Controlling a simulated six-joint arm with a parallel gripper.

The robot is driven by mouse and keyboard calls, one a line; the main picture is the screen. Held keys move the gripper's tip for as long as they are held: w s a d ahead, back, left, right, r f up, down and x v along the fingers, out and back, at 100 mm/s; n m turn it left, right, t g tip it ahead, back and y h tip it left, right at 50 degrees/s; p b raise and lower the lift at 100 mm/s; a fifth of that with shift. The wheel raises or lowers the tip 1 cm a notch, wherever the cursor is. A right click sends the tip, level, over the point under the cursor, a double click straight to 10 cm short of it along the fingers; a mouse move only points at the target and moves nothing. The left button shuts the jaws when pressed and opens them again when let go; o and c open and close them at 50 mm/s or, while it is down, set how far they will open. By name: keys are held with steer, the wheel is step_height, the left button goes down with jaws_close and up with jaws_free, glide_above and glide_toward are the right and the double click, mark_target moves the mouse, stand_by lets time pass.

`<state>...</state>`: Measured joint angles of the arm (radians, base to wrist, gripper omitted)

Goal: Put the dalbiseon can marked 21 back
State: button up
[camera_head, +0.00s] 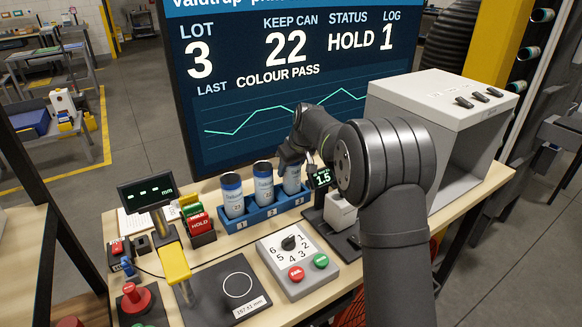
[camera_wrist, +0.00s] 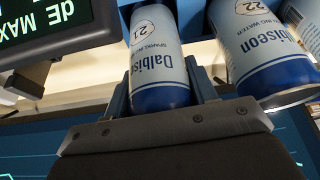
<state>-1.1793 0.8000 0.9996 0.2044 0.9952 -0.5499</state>
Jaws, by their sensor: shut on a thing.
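The dalbiseon can marked 21 (camera_wrist: 158,50) is white and blue and sits between the two fingers of my gripper (camera_wrist: 160,95) in the wrist view. In the head view my gripper (camera_head: 291,162) is shut on this can (camera_head: 291,180) at the right end of the blue rack (camera_head: 262,216). The can is upright, in line with the other two. Its lower end is behind the rack's front wall, so I cannot tell whether it rests on the rack floor. The can marked 22 (camera_wrist: 262,50) stands beside it.
Two more cans stand in the rack, at left (camera_head: 232,197) and middle (camera_head: 263,184). A small 1.5 display (camera_head: 322,178) is close right of my gripper. A dial box (camera_head: 296,262) is in front. The big screen (camera_head: 270,100) stands behind and reads keep can 22, hold.

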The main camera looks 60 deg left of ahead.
steer(key=shift+f, duration=0.15)
steer(key=o, duration=1)
steer(key=v, duration=1.2)
steer(key=shift+a, duration=0.1)
steer(key=x, duration=1.1)
steer(key=shift+a+f, duration=0.1)
steer(key=shift+f, duration=0.25)
step_height(320, 180, up, 2)
steer(key=shift+r, duration=0.95)
